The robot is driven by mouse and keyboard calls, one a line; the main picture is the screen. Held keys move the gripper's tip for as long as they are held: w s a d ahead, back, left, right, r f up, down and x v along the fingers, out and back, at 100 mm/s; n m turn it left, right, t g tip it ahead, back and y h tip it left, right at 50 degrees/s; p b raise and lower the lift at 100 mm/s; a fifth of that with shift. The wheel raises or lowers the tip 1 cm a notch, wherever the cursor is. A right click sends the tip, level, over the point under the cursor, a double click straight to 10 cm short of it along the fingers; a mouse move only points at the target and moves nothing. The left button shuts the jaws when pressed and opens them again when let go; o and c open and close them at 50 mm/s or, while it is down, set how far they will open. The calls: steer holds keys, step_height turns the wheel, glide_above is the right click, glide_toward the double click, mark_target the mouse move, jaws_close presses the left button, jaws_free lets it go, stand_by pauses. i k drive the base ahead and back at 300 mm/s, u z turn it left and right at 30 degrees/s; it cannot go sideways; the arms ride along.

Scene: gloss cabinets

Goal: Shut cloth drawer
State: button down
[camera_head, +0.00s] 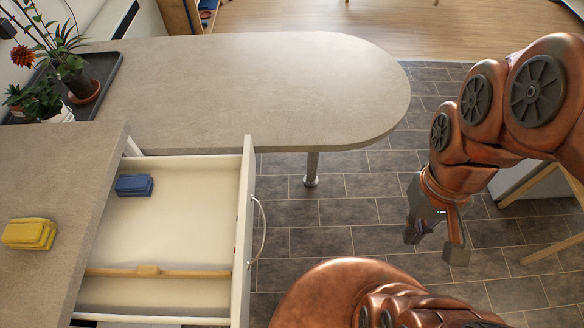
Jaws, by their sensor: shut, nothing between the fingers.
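The drawer (172,232) is pulled out from under the counter at the left. It is white inside, with its front panel (243,230) facing right and a curved metal handle (260,232) on the panel's outer side. A folded blue cloth (134,185) lies in the drawer's upper left part. A wooden divider (165,272) crosses its lower part. My gripper (435,245) hangs to the right of the drawer, above the tiled floor. It is shut and empty, well apart from the handle.
A yellow folded cloth (29,234) lies on the left counter (75,165). A rounded grey countertop (250,85) on a metal leg (311,170) extends behind the drawer. Potted plants (75,78) stand on a dark tray at the upper left. Tiled floor (330,215) lies clear between handle and gripper.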

mark_target(198, 215)
steer(key=z, duration=0.1)
steer(key=k, duration=1.05)
steer(key=u, duration=1.6)
steer(key=i, duration=0.5)
steer(key=u, duration=0.05)
